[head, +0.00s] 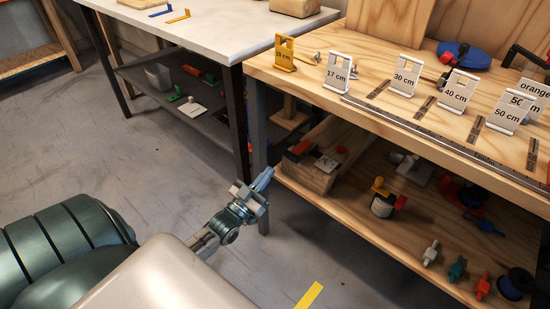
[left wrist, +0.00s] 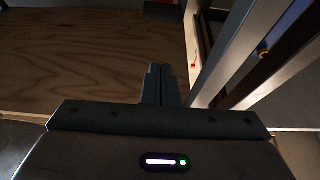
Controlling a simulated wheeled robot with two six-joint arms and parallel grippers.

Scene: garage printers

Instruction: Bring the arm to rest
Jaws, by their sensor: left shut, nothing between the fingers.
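My left gripper (head: 263,179) is in the middle of the head view, in front of the wooden workbench's near leg. Its fingers are shut with nothing between them. In the left wrist view the two dark fingertips (left wrist: 159,72) lie side by side, with a wooden surface beyond them on the left. My left arm comes in from the lower left. My right gripper is in neither view.
The wooden workbench (head: 400,125) carries several size cards; its lower shelf (head: 340,215) holds a wooden box (head: 312,172) and small parts. A white-topped table (head: 200,35) stands behind on the left. Grey floor (head: 70,150) is free at left. A yellow strip (head: 309,296) marks the floor.

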